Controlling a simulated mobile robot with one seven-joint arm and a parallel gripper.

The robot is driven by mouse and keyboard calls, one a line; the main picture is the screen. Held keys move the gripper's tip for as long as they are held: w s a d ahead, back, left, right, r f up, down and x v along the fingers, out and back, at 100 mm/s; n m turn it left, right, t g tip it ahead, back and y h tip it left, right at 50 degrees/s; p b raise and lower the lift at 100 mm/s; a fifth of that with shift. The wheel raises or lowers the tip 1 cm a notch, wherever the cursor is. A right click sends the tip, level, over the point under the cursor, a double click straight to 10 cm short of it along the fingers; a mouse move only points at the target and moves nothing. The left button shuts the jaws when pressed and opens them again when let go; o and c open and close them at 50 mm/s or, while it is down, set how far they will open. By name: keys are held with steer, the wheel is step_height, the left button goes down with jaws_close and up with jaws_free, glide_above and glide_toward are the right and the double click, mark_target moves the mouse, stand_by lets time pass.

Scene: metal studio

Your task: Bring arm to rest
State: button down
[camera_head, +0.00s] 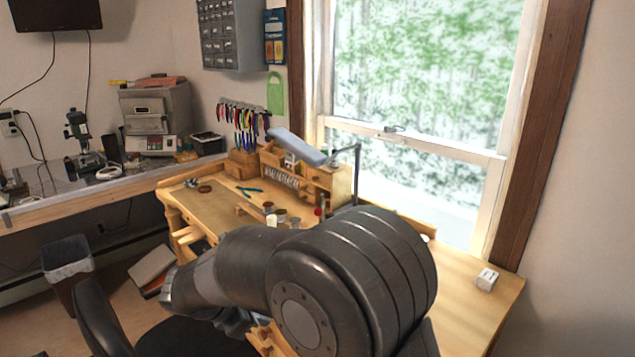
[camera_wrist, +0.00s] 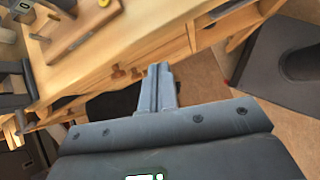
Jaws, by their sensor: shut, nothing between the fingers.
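My arm shows large and dark in the head view, reaching left across the front of the wooden workbench (camera_head: 225,205). My gripper (camera_wrist: 160,72) shows in the wrist view with its two fingers together and nothing between them. It points toward the front edge of the wooden workbench (camera_wrist: 120,65), with the drawers below the top. In the head view the fingers are hidden behind or below the arm links.
A black chair (camera_head: 105,320) stands at the lower left, near a waste bin (camera_head: 68,265). A lamp (camera_head: 297,147), small tools and wooden organizers crowd the bench's back. A small white box (camera_head: 487,279) sits on the clearer right end, beside the window.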

steer(key=s+d+r+m+g+y, duration=0.1)
steer(key=s+d+r+m, duration=0.25)
steer(key=d, duration=0.35)
steer(key=s+d+r+m+y, duration=0.1)
steer(key=s+d+r+m, duration=0.15)
steer(key=d+m, duration=0.35)
steer(key=s+d+r+m+g+y, duration=0.1)
steer(key=s+d+r+m, duration=0.2)
steer(key=d, duration=0.4)
steer(key=s+d+r+m+t+y, duration=0.2)
steer(key=s+d+r+m+y, duration=0.1)
steer(key=s+d+m, duration=0.6)
steer(key=s+m, duration=0.2)
steer(key=shift+s, duration=0.4)
steer(key=shift+d+r+m, duration=0.1)
steer(key=shift+m, duration=0.15)
